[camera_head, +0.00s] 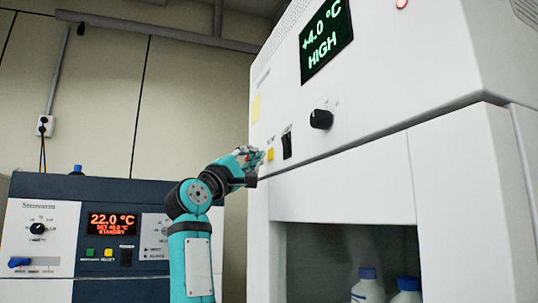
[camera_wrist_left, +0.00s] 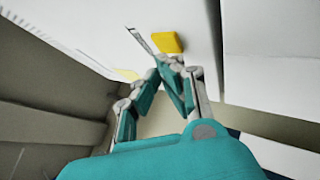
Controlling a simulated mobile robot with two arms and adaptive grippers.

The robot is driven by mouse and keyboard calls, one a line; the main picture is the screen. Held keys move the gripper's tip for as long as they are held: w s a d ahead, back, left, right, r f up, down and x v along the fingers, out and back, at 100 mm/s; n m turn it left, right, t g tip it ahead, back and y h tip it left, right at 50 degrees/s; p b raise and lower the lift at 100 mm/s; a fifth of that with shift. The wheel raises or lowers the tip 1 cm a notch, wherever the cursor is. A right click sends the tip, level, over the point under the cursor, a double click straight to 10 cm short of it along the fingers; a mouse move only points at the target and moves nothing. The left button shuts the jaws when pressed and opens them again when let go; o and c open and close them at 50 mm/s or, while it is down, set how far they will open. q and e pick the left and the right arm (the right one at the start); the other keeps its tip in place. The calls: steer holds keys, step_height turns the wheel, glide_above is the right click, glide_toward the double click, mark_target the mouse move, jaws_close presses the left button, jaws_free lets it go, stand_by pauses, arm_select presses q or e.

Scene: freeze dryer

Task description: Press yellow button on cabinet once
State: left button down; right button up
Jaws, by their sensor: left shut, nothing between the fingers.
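The white cabinet (camera_head: 370,170) fills the right of the head view. Its yellow button (camera_head: 270,154) is a small square on the front panel, left of a black switch. In the left wrist view the yellow button (camera_wrist_left: 167,42) shows just beyond the fingertips. My left gripper (camera_head: 261,156) is shut and empty, its tips close to the left side of the button. The wrist view shows the gripper (camera_wrist_left: 166,62) with its fingers together, pointing at the panel. I cannot tell whether the tips touch the button or panel. My right gripper is not in view.
The black switch (camera_head: 287,146) and a black knob (camera_head: 320,119) sit right of the button. A green display (camera_head: 326,38) reads +4.0 °C HIGH. A blue device (camera_head: 110,187) with its own yellow button stands left. Blue-capped bottles (camera_head: 368,288) stand in the cabinet's opening.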

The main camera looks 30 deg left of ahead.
arm_select(q)
steer(key=shift+w+d, duration=0.2)
steer(key=shift+w+d, duration=0.25)
steer(key=shift+w, duration=0.05)
stand_by(0.8)
steer(key=shift+s+a, duration=0.5)
steer(key=shift+s, duration=0.1)
stand_by(0.3)
steer(key=s+a, duration=0.1)
steer(key=s, duration=0.1)
steer(key=s+a+b, duration=0.1)
steer(key=s+a, duration=0.1)
steer(key=shift+a, duration=0.1)
steer(key=shift+w, duration=0.1)
stand_by(0.9)
